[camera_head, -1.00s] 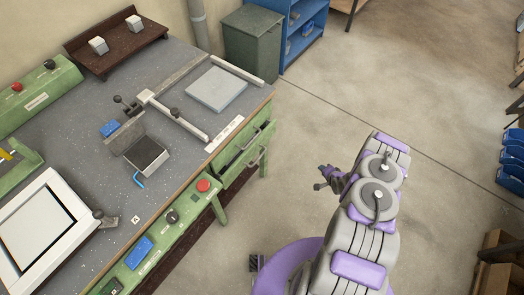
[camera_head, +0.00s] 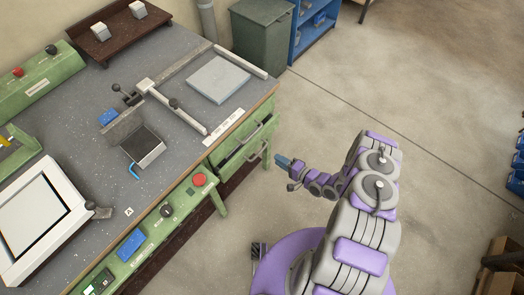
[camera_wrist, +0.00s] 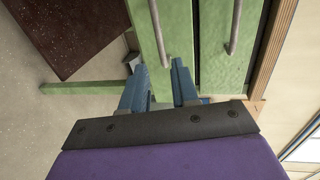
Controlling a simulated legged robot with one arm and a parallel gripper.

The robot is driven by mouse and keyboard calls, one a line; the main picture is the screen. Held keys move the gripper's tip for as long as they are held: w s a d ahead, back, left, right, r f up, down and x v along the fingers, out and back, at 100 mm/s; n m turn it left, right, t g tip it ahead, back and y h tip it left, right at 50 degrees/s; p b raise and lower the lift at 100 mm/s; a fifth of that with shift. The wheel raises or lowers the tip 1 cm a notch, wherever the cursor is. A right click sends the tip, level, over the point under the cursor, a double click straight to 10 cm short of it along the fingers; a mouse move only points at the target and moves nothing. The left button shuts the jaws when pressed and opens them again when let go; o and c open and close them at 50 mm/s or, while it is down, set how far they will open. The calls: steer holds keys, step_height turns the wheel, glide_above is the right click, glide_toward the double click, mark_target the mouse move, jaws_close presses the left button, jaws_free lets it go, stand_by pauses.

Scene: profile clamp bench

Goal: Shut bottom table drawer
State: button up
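The bottom table drawer (camera_head: 232,164) is the lower of two green drawers in the bench's end, with a bar handle. It seems to stand out a little from the bench. In the wrist view, which is turned sideways, its green front (camera_wrist: 147,45) is on the left, with its handle (camera_wrist: 159,35) running upright. The top drawer (camera_wrist: 222,65) is to its right, beyond a dark gap. My gripper (camera_head: 282,161) points at the drawers from the right. In the wrist view, my blue fingers (camera_wrist: 159,68) are spread before the bottom drawer's front and hold nothing; contact cannot be told.
The grey bench top (camera_head: 185,170) above carries a clamp fixture and a framed panel. A green bench leg (camera_head: 219,201) stands beside the drawers. A green cabinet (camera_head: 262,40) and blue shelf (camera_head: 313,28) are at the back. The floor (camera_head: 345,90) around my arm is clear.

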mark_target(261, 150)
steer(key=shift+b+x, duration=0.75)
steer(key=shift+x, duration=4.6)
steer(key=shift+s+a, duration=0.1)
jaws_close()
